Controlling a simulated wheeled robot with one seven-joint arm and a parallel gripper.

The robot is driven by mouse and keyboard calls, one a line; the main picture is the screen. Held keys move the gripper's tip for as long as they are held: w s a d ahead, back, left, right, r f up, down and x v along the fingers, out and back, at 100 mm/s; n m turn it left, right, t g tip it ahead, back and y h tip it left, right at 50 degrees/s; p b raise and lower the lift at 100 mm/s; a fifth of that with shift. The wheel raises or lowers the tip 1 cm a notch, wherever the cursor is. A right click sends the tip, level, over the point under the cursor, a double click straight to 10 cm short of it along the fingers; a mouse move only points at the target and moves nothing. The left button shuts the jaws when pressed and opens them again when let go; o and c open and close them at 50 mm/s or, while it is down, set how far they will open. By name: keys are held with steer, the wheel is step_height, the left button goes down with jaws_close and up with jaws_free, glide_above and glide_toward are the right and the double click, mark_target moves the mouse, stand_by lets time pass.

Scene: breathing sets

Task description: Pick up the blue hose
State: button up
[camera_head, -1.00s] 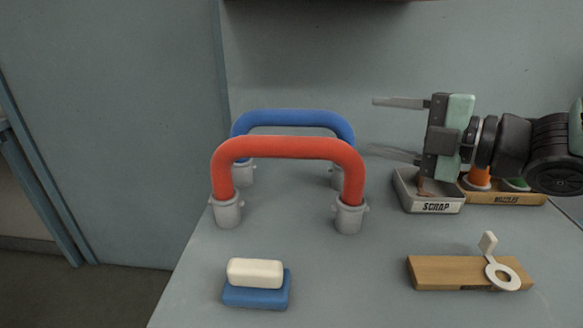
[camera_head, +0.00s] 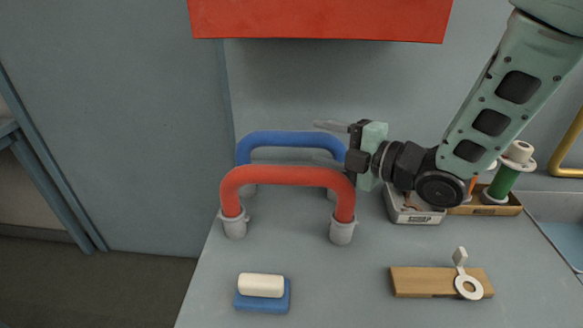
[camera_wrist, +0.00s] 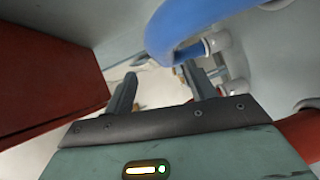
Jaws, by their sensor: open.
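The blue hose (camera_head: 290,138) is an arch at the back of the counter, behind the red hose (camera_head: 285,175). Its ends sit in grey sockets; the right one is partly hidden. My gripper (camera_head: 333,130) comes from the right and points left, near the blue hose's right bend. In the wrist view my gripper (camera_wrist: 165,85) has its two fingers apart with nothing between them. There the blue hose (camera_wrist: 185,25) arches just beyond and above the fingertips. The red hose (camera_wrist: 303,135) shows at the lower right. I cannot tell whether a finger touches the blue hose.
A red box (camera_head: 320,20) hangs above the counter and is close on the left in the wrist view (camera_wrist: 45,85). A scrap tray (camera_head: 415,216) stands below my wrist. A soap on a blue base (camera_head: 262,300) and a wooden block (camera_head: 410,280) lie in front.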

mark_target(307, 142)
steer(key=x, duration=0.2)
steer(key=p+x, duration=0.1)
steer(key=x, duration=0.4)
steer(key=shift+w+f+p, duration=0.15)
steer(key=shift+f+p, duration=0.25)
jaws_close()
